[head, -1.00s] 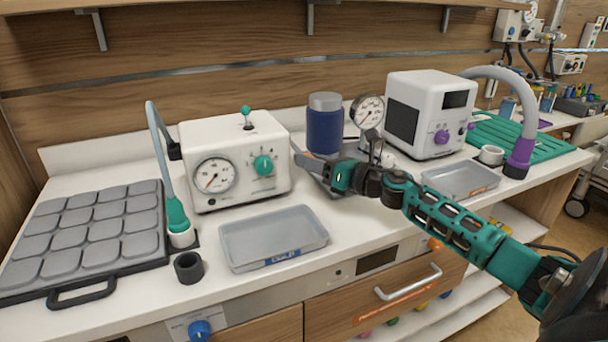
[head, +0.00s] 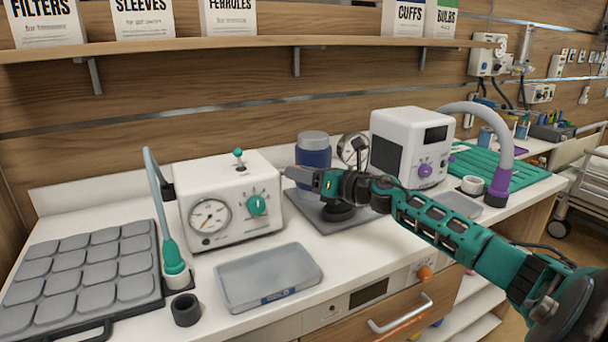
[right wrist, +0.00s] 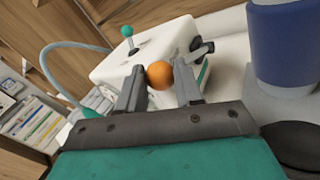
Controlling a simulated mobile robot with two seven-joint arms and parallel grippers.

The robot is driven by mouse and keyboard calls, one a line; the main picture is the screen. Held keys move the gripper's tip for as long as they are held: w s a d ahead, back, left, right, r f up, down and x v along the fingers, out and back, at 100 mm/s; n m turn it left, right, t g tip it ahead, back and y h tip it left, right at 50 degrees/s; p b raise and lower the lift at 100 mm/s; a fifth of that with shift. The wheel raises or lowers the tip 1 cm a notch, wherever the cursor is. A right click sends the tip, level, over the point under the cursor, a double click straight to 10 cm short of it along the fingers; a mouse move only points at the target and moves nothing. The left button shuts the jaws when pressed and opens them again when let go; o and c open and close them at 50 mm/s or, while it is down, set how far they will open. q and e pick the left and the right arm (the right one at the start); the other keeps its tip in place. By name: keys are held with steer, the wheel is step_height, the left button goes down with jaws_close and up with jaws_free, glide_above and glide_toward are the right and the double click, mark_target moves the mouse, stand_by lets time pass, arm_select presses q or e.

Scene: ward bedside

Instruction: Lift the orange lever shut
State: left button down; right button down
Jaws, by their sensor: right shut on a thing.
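The orange lever shows in the right wrist view as a round orange knob (right wrist: 160,75) between the two grey fingers. It is at the side of the white box with a dial gauge (head: 225,212); the box also shows in the right wrist view (right wrist: 112,68). My right gripper (head: 290,174) is at the box's upper right edge in the head view, shut on the orange lever. In the head view the knob is hidden. The lever's arm is mostly hidden behind the fingers and knob, so its angle cannot be told. My left gripper is not in view.
A shallow grey tray (head: 268,277) lies in front of the box. Another orange knob (head: 424,273) is on the counter's front.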

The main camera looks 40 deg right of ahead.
steer(key=shift+w+d+r, duration=0.1)
steer(key=shift+d+r, duration=0.05)
steer(key=shift+r, duration=0.7)
steer(key=c, duration=1.1)
jaws_free()
steer(key=shift+w, duration=0.1)
steer(key=o, duration=0.3)
steer(key=shift+w+a+f, duration=0.15)
steer(key=shift+a+f, duration=0.05)
steer(key=shift+f, duration=0.1)
steer(key=shift+o, duration=0.3)
steer(key=shift+f, duration=0.1)
steer(key=shift+s, duration=0.2)
steer(key=v, duration=1.2)
steer(key=shift+s+d+b, duration=0.2)
steer(key=shift+s+b, duration=0.15)
steer(key=shift+b, duration=0.1)
steer(key=shift+f, duration=0.1)
